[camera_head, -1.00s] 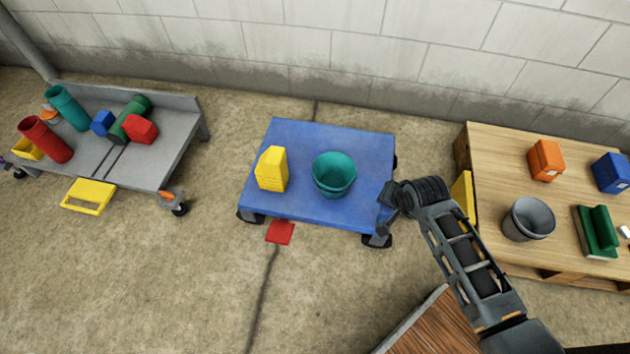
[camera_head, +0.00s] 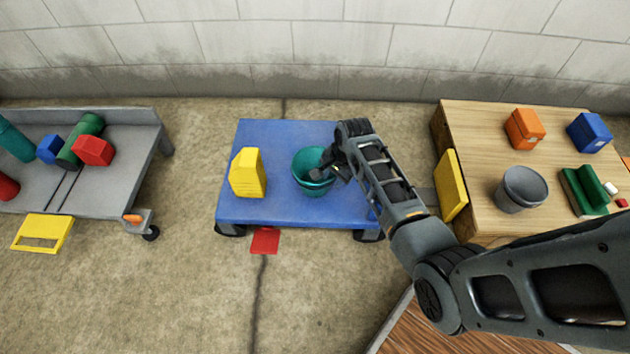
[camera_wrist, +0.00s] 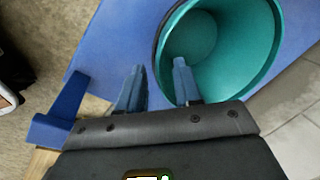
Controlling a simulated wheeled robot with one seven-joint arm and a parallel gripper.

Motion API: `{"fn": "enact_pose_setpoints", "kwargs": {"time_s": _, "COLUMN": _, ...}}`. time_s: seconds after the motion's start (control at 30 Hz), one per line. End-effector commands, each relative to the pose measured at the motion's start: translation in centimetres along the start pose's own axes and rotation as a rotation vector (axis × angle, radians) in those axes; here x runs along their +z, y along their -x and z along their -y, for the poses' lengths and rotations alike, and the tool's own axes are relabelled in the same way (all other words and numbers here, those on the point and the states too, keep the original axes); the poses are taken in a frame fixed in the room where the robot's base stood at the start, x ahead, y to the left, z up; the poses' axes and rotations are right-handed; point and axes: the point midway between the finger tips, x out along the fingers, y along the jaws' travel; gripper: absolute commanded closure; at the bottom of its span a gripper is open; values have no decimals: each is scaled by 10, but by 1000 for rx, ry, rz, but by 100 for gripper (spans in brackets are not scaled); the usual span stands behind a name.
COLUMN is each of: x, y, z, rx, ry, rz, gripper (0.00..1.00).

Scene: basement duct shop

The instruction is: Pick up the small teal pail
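The small teal pail (camera_head: 306,184) stands upright on the blue platform cart (camera_head: 270,208), to the right of a yellow block. My gripper (camera_head: 327,171) is at the pail's right side, near its rim, and covers part of it in the head view. In the wrist view, the open mouth of the pail (camera_wrist: 240,62) fills the upper right. My gripper's two fingers (camera_wrist: 157,80) are apart with nothing clamped between them. The right finger overlaps the pail's opening and the left finger is outside the rim. Whether either touches the pail I cannot tell.
The yellow block (camera_head: 248,172) stands on the cart's left part. A wooden table (camera_head: 470,150) at right holds a grey pail (camera_head: 522,188) and several blocks. A grey cart (camera_head: 120,190) with tubes and blocks stands at left. A red piece (camera_head: 265,241) lies in front of the blue cart.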

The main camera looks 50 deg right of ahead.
Motion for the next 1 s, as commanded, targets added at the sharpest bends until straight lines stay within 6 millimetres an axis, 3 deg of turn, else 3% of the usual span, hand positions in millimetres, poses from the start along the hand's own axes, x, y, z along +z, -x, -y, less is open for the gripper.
{"fn": "enact_pose_setpoints", "kwargs": {"time_s": 0.37, "x": 1, "y": -47, "z": 2, "rx": 0, "ry": 1, "rz": 1, "gripper": 66}}
{"fn": "enact_pose_setpoints", "kwargs": {"time_s": 0.63, "x": 1, "y": -49, "z": 2, "rx": -1, "ry": 2, "rz": -1, "gripper": 66}}
{"fn": "enact_pose_setpoints", "kwargs": {"time_s": 1.0, "x": 1, "y": -49, "z": 2, "rx": -1, "ry": 1, "rz": -1, "gripper": 100}}
